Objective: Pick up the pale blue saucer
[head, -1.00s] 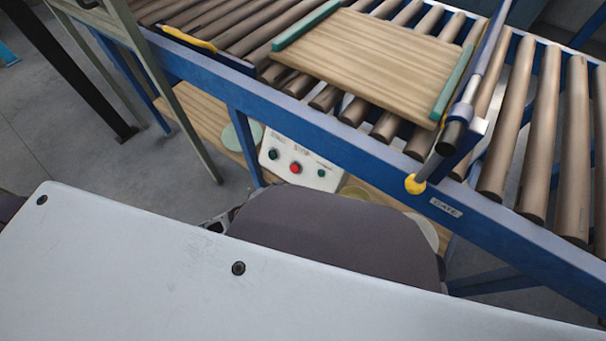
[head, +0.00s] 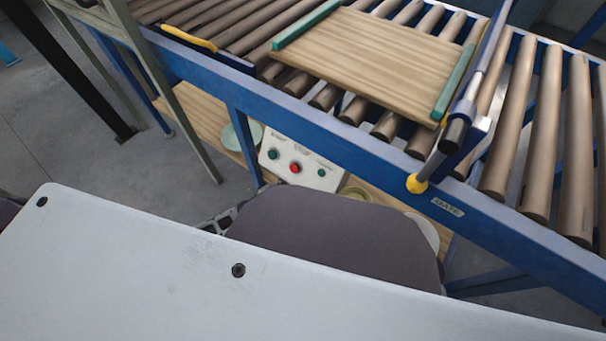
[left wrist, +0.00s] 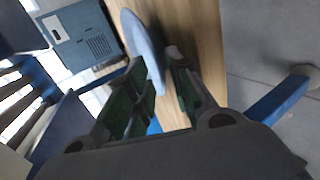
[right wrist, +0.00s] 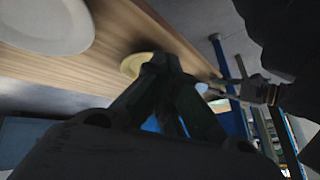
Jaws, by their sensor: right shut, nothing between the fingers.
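The pale blue saucer (left wrist: 146,48) shows nearly edge-on in the left wrist view, over the wooden shelf. My left gripper (left wrist: 158,75) is open, with one finger on each side of the saucer's near edge; I cannot tell whether either finger touches it. In the head view a pale round dish (head: 241,136) lies on the lower shelf left of the control box; it may be this saucer. My right gripper (right wrist: 163,64) is shut and empty, near a yellowish dish (right wrist: 136,64). Both grippers are hidden in the head view.
The control box (head: 298,166) stands on the lower shelf (head: 196,112), under the roller conveyor's blue rail (head: 330,140). A white plate (right wrist: 45,22) lies on the shelf in the right wrist view. A blue leg (head: 243,145) and a slanted grey post (head: 165,95) stand nearby.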

